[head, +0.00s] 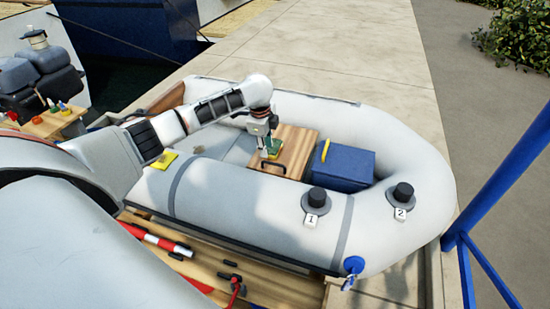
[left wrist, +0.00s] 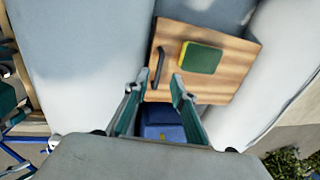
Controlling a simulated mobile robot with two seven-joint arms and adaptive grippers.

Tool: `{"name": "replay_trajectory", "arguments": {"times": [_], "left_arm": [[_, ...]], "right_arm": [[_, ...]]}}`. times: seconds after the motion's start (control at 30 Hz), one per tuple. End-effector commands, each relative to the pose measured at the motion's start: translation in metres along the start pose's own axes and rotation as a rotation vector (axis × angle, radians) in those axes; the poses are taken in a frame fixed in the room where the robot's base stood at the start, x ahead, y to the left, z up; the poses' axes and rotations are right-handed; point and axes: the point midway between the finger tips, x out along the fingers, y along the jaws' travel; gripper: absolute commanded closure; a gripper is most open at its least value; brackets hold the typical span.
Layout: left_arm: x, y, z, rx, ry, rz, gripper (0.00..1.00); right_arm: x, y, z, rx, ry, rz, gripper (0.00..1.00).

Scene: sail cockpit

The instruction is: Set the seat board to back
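The wooden seat board (head: 298,146) lies across the grey inflatable boat, between its side tubes. It has a black handle (head: 273,167) along one edge; the board (left wrist: 222,82) and handle (left wrist: 157,68) also show in the left wrist view. A green and yellow sponge (left wrist: 200,57) lies on the board. My left gripper (head: 266,147) is over the board. In the left wrist view my left gripper (left wrist: 157,92) has its fingers spread, with the handle just beyond and between the tips. Contact cannot be told. My right gripper is not in view.
A blue box (head: 345,167) with a yellow strip stands in the boat beside the board. Two black valves (head: 316,197) (head: 403,193), labelled 1 and 2, sit on the near tube. A yellow cloth (head: 164,160) lies at the left. A blue rail (head: 490,195) stands at the right.

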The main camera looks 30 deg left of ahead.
Motion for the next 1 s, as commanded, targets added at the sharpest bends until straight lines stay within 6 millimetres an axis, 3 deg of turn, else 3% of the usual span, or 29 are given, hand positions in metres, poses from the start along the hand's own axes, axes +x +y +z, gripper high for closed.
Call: {"name": "replay_trajectory", "arguments": {"times": [0.17,0.37,0.6,1.0], "left_arm": [[0.011,-0.001,0.004,-0.002,-0.002,0.006,0.75],[0.044,0.0,0.004,-0.002,-0.004,0.008,0.75],[0.071,-0.001,0.004,-0.001,-0.003,0.005,0.75],[0.075,-0.002,0.004,-0.001,-0.002,0.002,0.75]], "right_arm": [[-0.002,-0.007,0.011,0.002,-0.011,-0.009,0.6],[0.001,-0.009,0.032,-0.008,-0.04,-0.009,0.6],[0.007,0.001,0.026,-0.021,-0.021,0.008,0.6],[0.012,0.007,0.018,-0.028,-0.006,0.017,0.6]]}}
